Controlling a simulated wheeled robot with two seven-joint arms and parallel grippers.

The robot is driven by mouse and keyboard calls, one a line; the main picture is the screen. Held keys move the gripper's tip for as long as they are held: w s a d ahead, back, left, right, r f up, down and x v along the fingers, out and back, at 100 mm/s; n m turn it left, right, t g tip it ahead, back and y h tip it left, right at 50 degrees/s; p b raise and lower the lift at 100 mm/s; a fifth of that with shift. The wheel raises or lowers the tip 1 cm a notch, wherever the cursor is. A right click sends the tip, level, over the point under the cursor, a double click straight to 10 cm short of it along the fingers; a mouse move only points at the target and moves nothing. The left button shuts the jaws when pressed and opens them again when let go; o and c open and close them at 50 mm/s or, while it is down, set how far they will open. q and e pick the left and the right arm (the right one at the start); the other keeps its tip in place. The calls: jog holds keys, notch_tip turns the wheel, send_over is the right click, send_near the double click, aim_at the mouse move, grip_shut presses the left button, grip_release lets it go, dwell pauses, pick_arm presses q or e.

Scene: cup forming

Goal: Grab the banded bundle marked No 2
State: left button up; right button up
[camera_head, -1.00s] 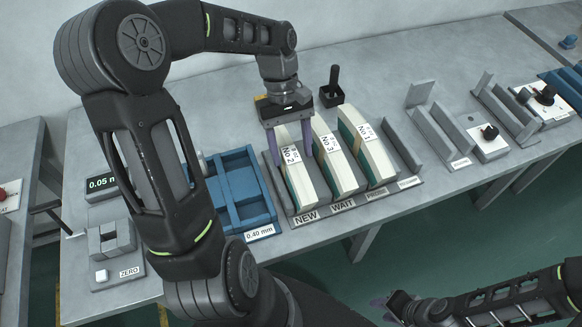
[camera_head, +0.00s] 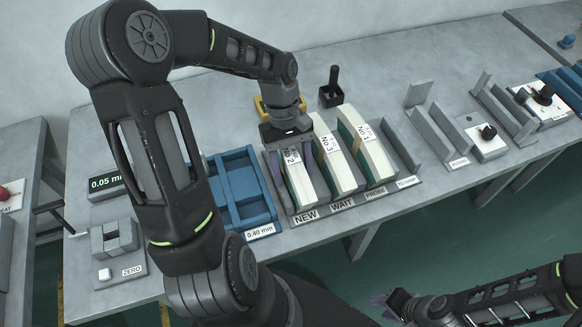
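The bundle marked No 2 (camera_head: 298,181) is a cream stack with a dark green side and a white label. It stands tilted in the NEW slot of the grey rack (camera_head: 345,204). My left gripper (camera_head: 291,162) is over its upper end, with a purple finger on either side. The fingers are apart around the bundle, and I see no clear grip; the gripper body hides the bundle's top. Bundles No 3 (camera_head: 337,166) and No 1 (camera_head: 373,158) stand to the right in the WAIT and PROBE slots. My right gripper (camera_head: 383,307) is low at the bottom, empty, with its fingers apart.
A blue tray (camera_head: 262,220) labelled 0.40 mm is just left of the rack. A black holder with a handle (camera_head: 332,94) stands behind. The ZERO block (camera_head: 112,240) and a 0.05 display (camera_head: 106,184) are at left. Grey fixtures (camera_head: 440,130) stand at right.

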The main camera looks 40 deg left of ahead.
pick_arm(q)
grip_shut()
dwell(0.5)
dwell(0.8)
